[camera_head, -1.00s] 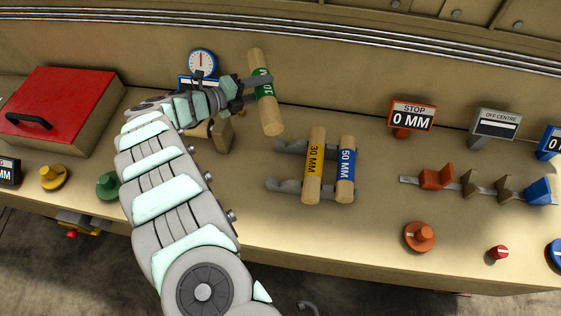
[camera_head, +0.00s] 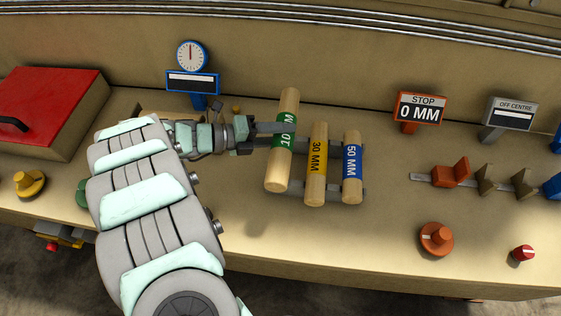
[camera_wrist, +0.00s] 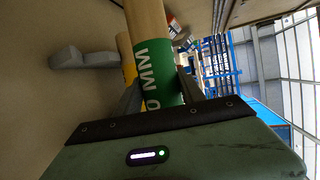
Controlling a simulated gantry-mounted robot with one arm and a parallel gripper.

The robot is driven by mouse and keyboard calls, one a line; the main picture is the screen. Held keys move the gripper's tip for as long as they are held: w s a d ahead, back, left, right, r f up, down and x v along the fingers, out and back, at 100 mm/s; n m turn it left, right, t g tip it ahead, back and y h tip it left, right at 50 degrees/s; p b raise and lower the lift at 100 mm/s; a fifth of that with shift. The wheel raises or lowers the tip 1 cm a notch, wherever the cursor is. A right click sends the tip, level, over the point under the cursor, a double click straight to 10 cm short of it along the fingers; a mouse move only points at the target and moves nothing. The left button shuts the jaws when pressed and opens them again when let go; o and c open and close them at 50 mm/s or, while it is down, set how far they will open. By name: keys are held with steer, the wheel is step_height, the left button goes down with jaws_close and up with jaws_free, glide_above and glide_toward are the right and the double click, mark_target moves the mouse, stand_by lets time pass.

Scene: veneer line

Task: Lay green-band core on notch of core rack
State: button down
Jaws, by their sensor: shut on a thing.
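The green-band core (camera_head: 284,139) is a wooden cylinder with a green band, partly covered by my fingers. My gripper (camera_head: 272,138) is shut on it at the band. In the wrist view the green band (camera_wrist: 172,72) sits between my two fingers. In the head view the core is at the left end of the core rack (camera_head: 332,188), beside the yellow-band core (camera_head: 316,165) and the blue-band core (camera_head: 351,168), which lie on the rack. I cannot tell whether the green-band core touches the rack. A grey rack arm (camera_wrist: 82,58) shows in the wrist view.
A dial gauge (camera_head: 191,58) stands behind my wrist. A red-lidded box (camera_head: 50,105) is at the left. The orange stop sign (camera_head: 419,109), the rail with coloured blocks (camera_head: 450,172) and an orange knob (camera_head: 436,239) are to the right of the rack.

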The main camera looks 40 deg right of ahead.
steer(key=shift+f, duration=5)
steer(key=shift+f, duration=0.1)
steer(key=shift+f+b, duration=0.15)
steer(key=shift+b, duration=0.2)
steer(key=c, duration=0.7)
jaws_free()
steer(key=shift+r, duration=0.2)
steer(key=shift+w+a+r, duration=0.1)
steer(key=shift+w+a, duration=0.05)
steer(key=v, duration=1.1)
steer(key=shift+a+b, duration=0.3)
